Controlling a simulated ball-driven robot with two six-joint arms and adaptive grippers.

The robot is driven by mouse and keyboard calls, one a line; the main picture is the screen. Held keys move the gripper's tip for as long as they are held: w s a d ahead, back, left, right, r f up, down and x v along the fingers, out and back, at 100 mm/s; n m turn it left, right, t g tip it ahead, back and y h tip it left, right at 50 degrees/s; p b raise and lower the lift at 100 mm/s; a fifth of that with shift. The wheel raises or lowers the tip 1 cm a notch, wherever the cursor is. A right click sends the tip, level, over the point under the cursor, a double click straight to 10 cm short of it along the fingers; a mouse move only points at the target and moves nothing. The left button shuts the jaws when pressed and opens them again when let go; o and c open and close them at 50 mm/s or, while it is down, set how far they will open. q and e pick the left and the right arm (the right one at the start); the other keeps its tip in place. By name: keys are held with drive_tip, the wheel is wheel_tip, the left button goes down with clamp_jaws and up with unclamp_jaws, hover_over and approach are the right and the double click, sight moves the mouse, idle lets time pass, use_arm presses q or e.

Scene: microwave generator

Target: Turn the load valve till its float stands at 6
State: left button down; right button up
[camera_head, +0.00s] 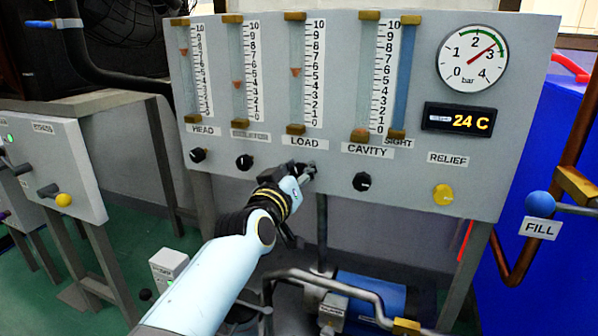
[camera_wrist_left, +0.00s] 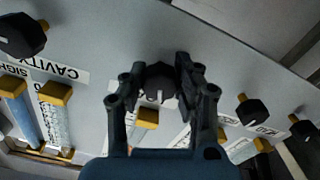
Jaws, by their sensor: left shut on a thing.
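The load valve is a black knob with a white pointer mark, and it shows between the fingers in the left wrist view (camera_wrist_left: 159,82). My left gripper (camera_head: 305,174) reaches it from below, under the LOAD label (camera_head: 307,141). In the left wrist view my left gripper (camera_wrist_left: 160,84) has a finger on each side of the knob and is shut on it. In the head view the gripper mostly hides the knob. The load float (camera_head: 295,72) is orange and stands at about 5 on its scale (camera_head: 314,75). My right gripper is not in view.
The neighbouring black knobs, the second valve's (camera_head: 244,161) and the cavity valve's (camera_head: 361,181), stand on either side on the grey panel. A yellow relief knob (camera_head: 443,194) is farther right. The pressure dial (camera_head: 472,58) reads about 3 bar. A blue FILL knob (camera_head: 540,204) is at the far right.

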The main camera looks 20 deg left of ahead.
use_arm(q)
drive_tip(key=shift+n, duration=0.3)
drive_tip(key=c, duration=0.9)
unclamp_jaws()
drive_tip(key=shift+c, duration=0.2)
drive_tip(key=shift+s, duration=0.1)
drive_tip(key=s, duration=1.2)
drive_tip(key=shift+a, duration=0.2)
drive_tip(key=shift+w, duration=0.1)
